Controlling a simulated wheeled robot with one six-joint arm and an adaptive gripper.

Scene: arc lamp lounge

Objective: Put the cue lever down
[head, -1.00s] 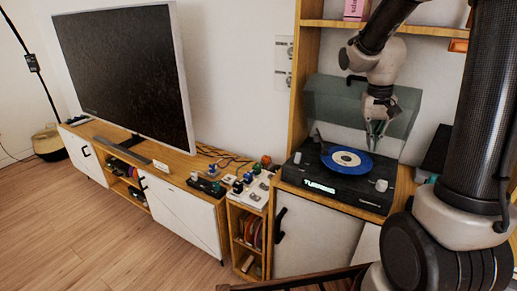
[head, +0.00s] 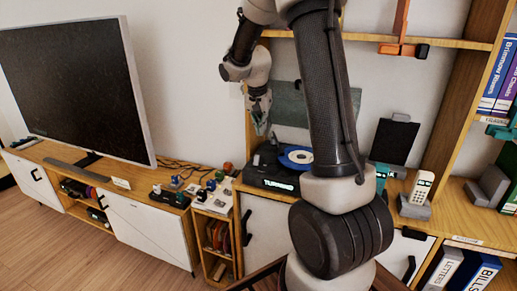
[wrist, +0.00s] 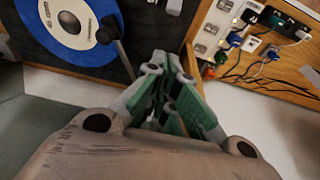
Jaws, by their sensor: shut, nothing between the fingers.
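The turntable (head: 268,181) sits on the wooden cabinet with its dark lid (head: 290,108) raised behind. A blue record with a white label (head: 297,157) lies on it. My arm hides the turntable's right part in the head view. My gripper (head: 263,128) is shut and empty, pointing down above the turntable's left rear side. In the wrist view my gripper (wrist: 170,78) is beside the dark deck, and the blue record (wrist: 72,22) is at the upper left. A thin grey rod (wrist: 120,52) stands between record and gripper. I cannot tell the cue lever apart for certain.
A cordless phone (head: 420,188) stands right of my arm. Small items and cables (head: 205,185) crowd the cabinet to the left. The TV (head: 78,90) stands further left.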

